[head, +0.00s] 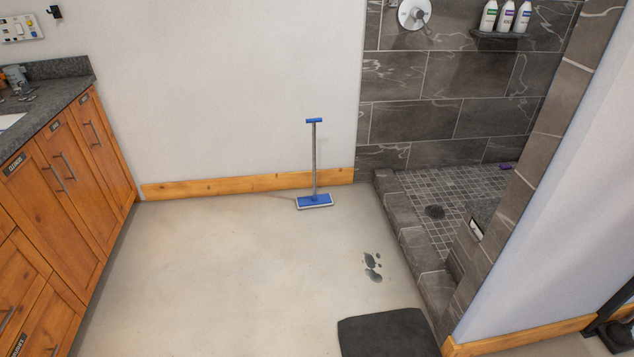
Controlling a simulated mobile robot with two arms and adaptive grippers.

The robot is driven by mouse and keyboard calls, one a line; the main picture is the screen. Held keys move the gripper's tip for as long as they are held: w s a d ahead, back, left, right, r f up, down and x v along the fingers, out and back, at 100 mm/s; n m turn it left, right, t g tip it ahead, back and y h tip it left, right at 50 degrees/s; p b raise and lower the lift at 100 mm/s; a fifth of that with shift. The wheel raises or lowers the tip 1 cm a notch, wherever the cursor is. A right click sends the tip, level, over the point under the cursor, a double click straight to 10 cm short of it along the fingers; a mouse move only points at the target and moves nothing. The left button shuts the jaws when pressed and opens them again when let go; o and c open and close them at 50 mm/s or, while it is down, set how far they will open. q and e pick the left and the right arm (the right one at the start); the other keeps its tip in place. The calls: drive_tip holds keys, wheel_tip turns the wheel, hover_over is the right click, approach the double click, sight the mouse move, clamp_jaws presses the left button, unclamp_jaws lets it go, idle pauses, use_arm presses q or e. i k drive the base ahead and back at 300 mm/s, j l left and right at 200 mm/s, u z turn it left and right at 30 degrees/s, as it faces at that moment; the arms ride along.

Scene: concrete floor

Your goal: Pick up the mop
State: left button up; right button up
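The mop (314,165) stands upright on the floor near the back wall. It has a grey pole, a blue crossbar grip (314,121) at the top and a flat blue head with a pale edge (314,201) on the floor. It stands just in front of the wooden baseboard, left of the shower. Neither of my grippers shows in the head view.
A wooden cabinet (65,185) with a grey counter runs along the left. A tiled shower with a raised curb (412,240) is at the right. Dark wet spots (372,262) and a dark mat (388,334) lie on the floor. The middle floor (220,270) is clear.

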sight(314, 201)
drive_tip(key=i+j, duration=0.95)
drive_tip(key=i, duration=0.15)
drive_tip(key=i+l+z, duration=0.05)
